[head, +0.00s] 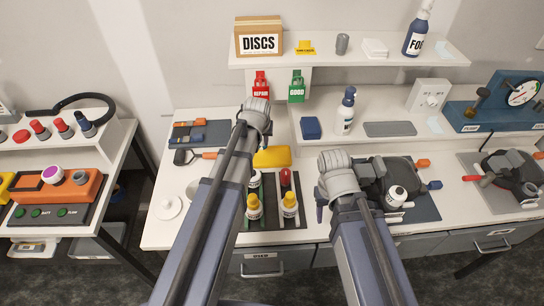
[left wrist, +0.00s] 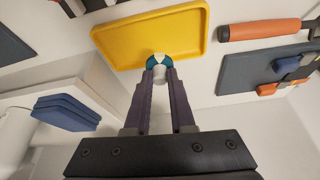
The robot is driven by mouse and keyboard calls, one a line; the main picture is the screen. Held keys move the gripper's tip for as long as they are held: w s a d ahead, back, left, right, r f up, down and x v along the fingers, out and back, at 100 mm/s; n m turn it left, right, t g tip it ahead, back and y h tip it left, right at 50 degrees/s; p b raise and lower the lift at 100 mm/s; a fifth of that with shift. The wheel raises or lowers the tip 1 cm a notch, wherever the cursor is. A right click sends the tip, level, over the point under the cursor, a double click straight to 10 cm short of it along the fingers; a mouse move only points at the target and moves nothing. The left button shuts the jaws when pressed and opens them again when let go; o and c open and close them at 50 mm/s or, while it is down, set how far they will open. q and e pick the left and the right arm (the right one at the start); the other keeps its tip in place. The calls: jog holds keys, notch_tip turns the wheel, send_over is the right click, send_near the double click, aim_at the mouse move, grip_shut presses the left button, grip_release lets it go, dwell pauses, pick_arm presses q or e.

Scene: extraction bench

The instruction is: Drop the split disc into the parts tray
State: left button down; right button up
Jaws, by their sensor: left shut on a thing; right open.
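The split disc (left wrist: 159,62), teal and white, is pinched between the fingertips of my left gripper (left wrist: 160,75) in the left wrist view. The yellow parts tray (left wrist: 150,32) lies just beyond; the disc overlaps its near rim in the picture. I cannot tell the disc's height above it. In the head view the tray (head: 272,157) shows partly behind my left arm, whose gripper end (head: 257,115) hides its fingers and the disc. My right gripper (head: 337,175) is right of the tray, open, with its fingers mostly hidden and nothing seen in it.
Yellow-capped bottles (head: 253,207) stand on a dark mat in front of the tray. A respirator (head: 395,178) lies on a mat to the right. An orange-handled tool (head: 208,154) lies left of the tray.

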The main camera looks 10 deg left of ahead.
pick_arm(q)
jog(key=shift+f+b, duration=3)
jog(key=shift+f, duration=0.05)
pick_arm(e)
jog(key=shift+f, duration=3.05)
jog(key=shift+r, duration=0.1)
pick_arm(q)
jog(key=c, duration=0.7)
grip_release()
jog(key=shift+r, duration=0.1)
jog(key=p+v, duration=0.7)
jog(key=shift+s+r, duration=0.2)
jog(key=shift+r, duration=0.15)
pick_arm(e)
notch_tip(320, 180, up, 7)
